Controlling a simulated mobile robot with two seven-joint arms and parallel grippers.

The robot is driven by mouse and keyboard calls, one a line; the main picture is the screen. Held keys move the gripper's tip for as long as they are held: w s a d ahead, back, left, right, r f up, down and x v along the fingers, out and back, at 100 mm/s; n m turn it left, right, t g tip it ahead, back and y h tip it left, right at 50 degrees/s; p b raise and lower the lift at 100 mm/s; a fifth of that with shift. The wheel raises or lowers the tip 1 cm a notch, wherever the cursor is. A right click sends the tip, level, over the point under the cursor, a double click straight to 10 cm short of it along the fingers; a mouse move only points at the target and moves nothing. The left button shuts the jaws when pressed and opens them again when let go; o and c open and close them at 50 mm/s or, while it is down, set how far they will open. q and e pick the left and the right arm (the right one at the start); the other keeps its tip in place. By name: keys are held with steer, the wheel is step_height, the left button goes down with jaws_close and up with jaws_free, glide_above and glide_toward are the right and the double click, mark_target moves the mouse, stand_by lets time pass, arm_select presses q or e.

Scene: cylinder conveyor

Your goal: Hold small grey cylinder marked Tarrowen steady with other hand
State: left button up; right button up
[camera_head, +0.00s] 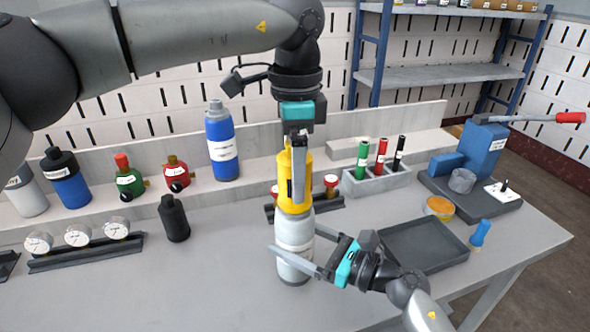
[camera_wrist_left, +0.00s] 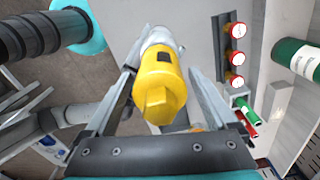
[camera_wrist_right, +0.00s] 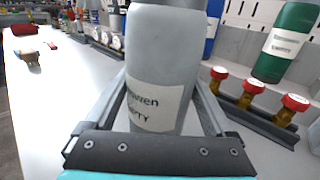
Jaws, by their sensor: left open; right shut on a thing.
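The small grey cylinder (camera_head: 295,240) stands upright on the table in the head view, with a yellow cap (camera_head: 296,185) on its top. My right gripper (camera_head: 285,258) is shut on the cylinder's body from the right side. My left gripper (camera_head: 297,165) points down from above and is open. In the left wrist view the yellow cap (camera_wrist_left: 158,85) lies between its spread fingers. Whether a finger touches the cap I cannot tell.
A black bottle (camera_head: 174,218) and a gauge rack (camera_head: 88,255) stand to the left. A blue cylinder (camera_head: 222,145) is behind. To the right are a dark tray (camera_head: 425,262), an orange-filled dish (camera_head: 439,206) and a blue press (camera_head: 484,148). Valves (camera_wrist_right: 247,92) stand behind the cylinder.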

arm_select(q)
steer(key=m, duration=0.3)
stand_by(0.4)
steer(key=shift+m, duration=0.6)
steer(key=m, duration=0.4)
steer(key=shift+m, duration=0.5)
steer(key=m, duration=0.3)
steer(key=shift+m, duration=1.5)
